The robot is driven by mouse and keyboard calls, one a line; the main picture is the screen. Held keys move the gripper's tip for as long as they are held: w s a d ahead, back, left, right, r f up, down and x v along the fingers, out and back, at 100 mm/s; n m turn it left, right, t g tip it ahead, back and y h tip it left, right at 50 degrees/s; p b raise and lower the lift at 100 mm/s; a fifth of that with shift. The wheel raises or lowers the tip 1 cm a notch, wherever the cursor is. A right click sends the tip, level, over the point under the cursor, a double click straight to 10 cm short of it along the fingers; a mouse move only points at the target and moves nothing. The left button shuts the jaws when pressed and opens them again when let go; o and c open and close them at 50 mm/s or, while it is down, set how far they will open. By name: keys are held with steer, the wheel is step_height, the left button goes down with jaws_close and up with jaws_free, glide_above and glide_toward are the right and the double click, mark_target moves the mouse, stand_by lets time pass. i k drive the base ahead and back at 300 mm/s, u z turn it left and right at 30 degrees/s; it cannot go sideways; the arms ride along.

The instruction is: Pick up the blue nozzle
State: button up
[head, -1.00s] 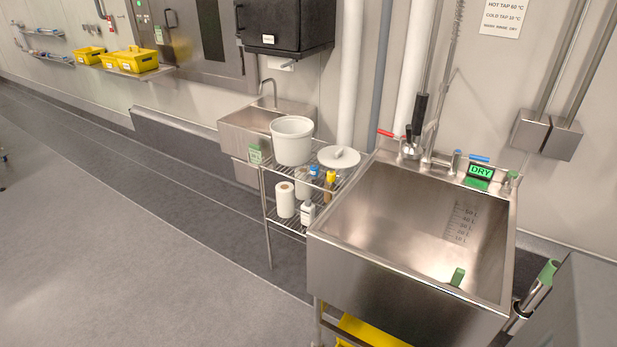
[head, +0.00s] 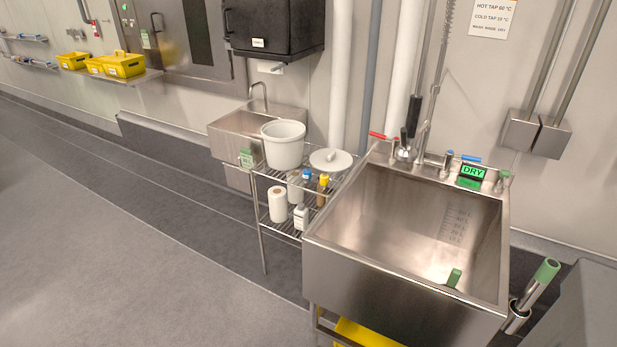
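A small metal cylinder with a blue top (head: 448,158) stands upright on the back ledge of the large steel sink (head: 380,275), between the tap and a green DRY display. It looks like the blue nozzle, but it is too small to be sure. A similar small piece with a green top (head: 504,178) stands farther right on the same ledge. A blue tap lever (head: 470,158) is close behind the blue-topped piece. My gripper is not in view.
A hanging spray hose with a black grip (head: 414,117) and a red lever (head: 383,137) are left of the blue-topped piece. A green-ended metal cylinder (head: 546,270) sticks up at the sink's right side. A wire shelf (head: 262,210) stands left. Open floor lies front left.

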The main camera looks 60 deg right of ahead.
mark_target(307, 172)
steer(key=i, duration=0.9)
